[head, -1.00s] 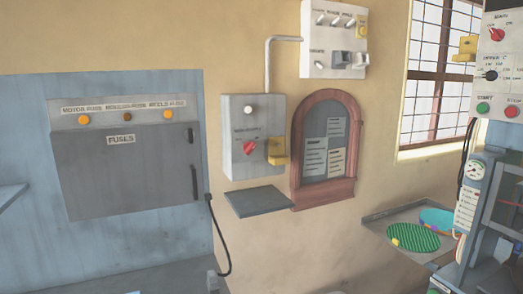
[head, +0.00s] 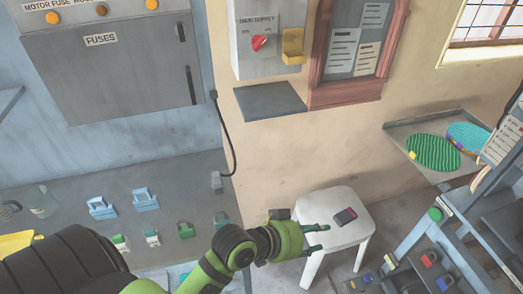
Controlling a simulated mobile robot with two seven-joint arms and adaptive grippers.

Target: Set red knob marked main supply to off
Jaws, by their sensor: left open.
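The red knob (head: 259,42) is on the grey main supply box (head: 246,62) on the wall, at the top centre of the head view. The box's label shows above the knob. The knob's pointer looks tilted, but I cannot read its position marks. A yellow bracket-like part (head: 292,46) is on the box to the right of the knob. My left gripper (head: 321,238) is open and empty, well below and to the right of the knob, in front of a white stool. It touches neither knob nor box. My right gripper is not in view.
A grey shelf (head: 270,101) juts out just under the box. A red-framed notice board (head: 357,50) is to its right. The grey fuse cabinet (head: 105,70) and a bench with padlocks (head: 185,230) are at left. The white stool (head: 347,205) holds a small dark device (head: 346,216).

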